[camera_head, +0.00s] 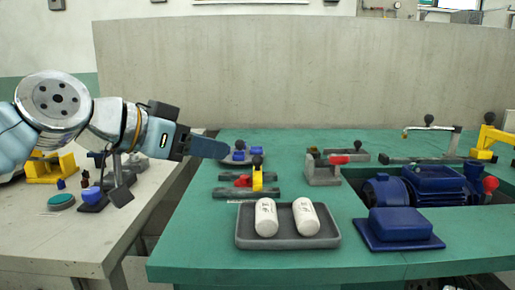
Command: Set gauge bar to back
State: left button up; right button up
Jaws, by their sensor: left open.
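A fixture with two dark grey rails (232,193) lies on the green bench left of its middle. A yellow upright piece (257,181) with a black knob stands across it, with a red block (242,181) to its left. This may be the gauge bar, but I cannot tell for sure. My left gripper (222,149) comes in from the left, above and behind this fixture in the picture. It is open and holds nothing that I can see. My right gripper is not in view.
A grey tray (287,241) holds two white cylinders. A dark blue box (400,224) and a blue motor (430,182) stand at the right. A grey clamp with a red handle (322,170) stands mid-bench. A small tray with blue pieces (240,156) is near my gripper. A grey side table (60,230) is at left.

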aim_at(257, 156)
pick_arm(q)
jog(key=x, duration=1.4)
grip_shut()
